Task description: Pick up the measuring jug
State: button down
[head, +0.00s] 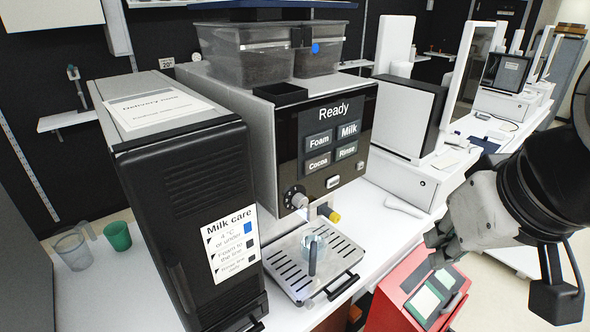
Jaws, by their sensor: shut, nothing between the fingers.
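A clear jug with a handle (72,250), which looks like a measuring jug, stands on the white counter at the far left, beside a green cup (117,236). A second small clear vessel with a grey upright handle (311,254) stands on the drip tray (338,262) under the coffee machine's spout; I cannot tell its exact kind. My gripper (434,240) is at the right, shut and empty, above the red till unit. It is well to the right of both vessels and touches neither.
The coffee machine (287,140) and a tall black milk cabinet (180,190) stand between my gripper and the left jug. A red till unit (388,289) is below my gripper. White counter (92,296) is clear in front of the left jug.

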aim_at(315, 236)
jog(key=z, duration=3.85)
jog(key=l+u, duration=0.15)
jog(key=u, duration=3.9)
jog(key=k+l+u, duration=0.2)
jog(key=l, duration=0.15)
jog(key=l+u, duration=0.15)
jog(key=l, duration=0.2)
